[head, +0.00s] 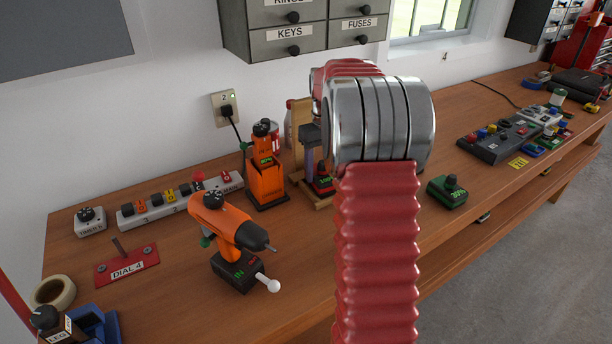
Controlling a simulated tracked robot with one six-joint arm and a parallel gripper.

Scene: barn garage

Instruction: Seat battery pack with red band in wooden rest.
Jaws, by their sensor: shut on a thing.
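The battery pack with the red band (323,186) is a small dark block with a percent label, at mid-picture just left of my red arm. The wooden rest (325,204) has a pale base under the pack and an upright board behind. The pack is low at the base, but I cannot tell if it is fully seated. My gripper (311,160) is a grey piece coming down over the pack, shut on it. My arm hides the right side of the gripper and rest.
An orange drill (231,228) and orange charger (266,180) stand to the left, with a power strip (180,198) behind. Grey drawers (305,25) hang above. Bench around the green pack is mostly clear.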

